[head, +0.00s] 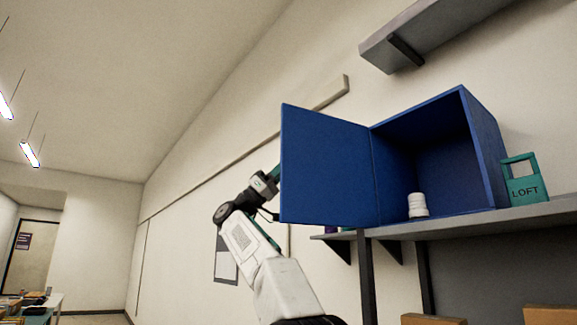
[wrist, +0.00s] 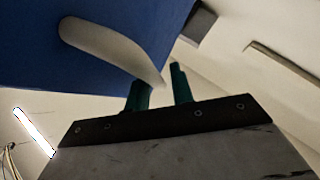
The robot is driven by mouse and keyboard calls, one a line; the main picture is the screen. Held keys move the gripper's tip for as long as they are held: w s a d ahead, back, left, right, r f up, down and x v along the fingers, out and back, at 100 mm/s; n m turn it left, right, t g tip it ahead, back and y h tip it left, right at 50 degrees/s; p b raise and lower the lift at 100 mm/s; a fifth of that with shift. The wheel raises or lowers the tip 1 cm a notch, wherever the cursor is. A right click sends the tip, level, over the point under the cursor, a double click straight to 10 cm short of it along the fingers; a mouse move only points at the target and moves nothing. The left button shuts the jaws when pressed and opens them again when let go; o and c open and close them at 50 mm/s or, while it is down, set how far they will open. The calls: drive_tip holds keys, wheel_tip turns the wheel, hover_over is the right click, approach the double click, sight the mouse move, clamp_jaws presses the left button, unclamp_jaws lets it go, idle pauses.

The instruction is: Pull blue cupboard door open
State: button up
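The blue cupboard (head: 488,150) sits on a grey wall shelf. Its blue door (head: 325,165) stands wide open, swung out to the left, with the cupboard's inside exposed. My gripper is behind the door in the head view, so its fingers are hidden there. In the wrist view the door (wrist: 60,75) fills the upper left and carries a pale curved handle (wrist: 105,45).
A white stacked object (head: 417,206) stands inside the cupboard. A teal holder marked LOFT (head: 522,182) is on the shelf (head: 480,222) to the right. Another shelf (head: 430,30) hangs above. Cardboard boxes (head: 432,319) are below. Open room lies to the left.

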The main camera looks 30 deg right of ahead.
drive_tip(key=v, duration=0.7)
drive_tip(key=shift+a, duration=0.1)
